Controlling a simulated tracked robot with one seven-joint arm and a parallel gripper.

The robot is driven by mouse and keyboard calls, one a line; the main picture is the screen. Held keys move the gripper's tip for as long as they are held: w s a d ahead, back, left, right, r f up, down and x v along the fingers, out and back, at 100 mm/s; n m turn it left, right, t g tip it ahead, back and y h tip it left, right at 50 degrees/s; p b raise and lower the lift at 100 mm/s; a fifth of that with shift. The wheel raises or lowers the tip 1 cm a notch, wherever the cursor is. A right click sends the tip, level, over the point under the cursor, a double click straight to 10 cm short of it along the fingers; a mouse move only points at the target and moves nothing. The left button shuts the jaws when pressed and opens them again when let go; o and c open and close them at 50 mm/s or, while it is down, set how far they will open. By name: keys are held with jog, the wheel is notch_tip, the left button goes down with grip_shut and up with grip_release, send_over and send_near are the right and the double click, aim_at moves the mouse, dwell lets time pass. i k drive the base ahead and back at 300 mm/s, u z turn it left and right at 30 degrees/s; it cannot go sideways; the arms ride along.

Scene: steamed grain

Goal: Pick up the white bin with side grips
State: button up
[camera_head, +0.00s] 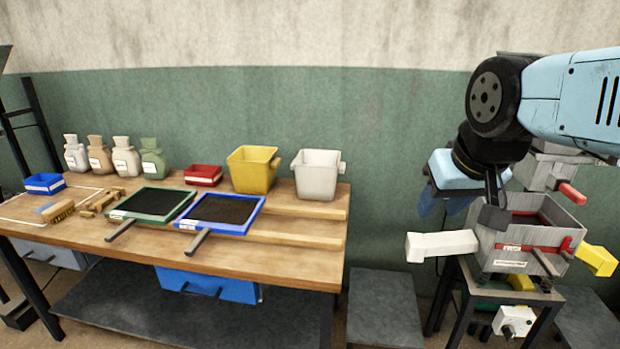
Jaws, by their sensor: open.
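The white bin with side grips (317,175) stands upright at the right end of the wooden workbench. A small grip shows on its right side, and a white grip shows toward its left rear. My gripper (492,205) is at the right, over the grey box-shaped machine, well away from the white bin. Its dark fingers point down and look apart and empty. The far finger is partly hidden, so the gap between them is hard to see.
A yellow bin (254,170) stands close left of the white bin. A red tray (203,175), blue-framed tray (221,213) and green-framed tray (151,204) lie further left. The grey machine (525,245) has white and yellow spouts.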

aim_at(316, 172)
jog(key=i, duration=0.85)
jog(key=z, duration=0.05)
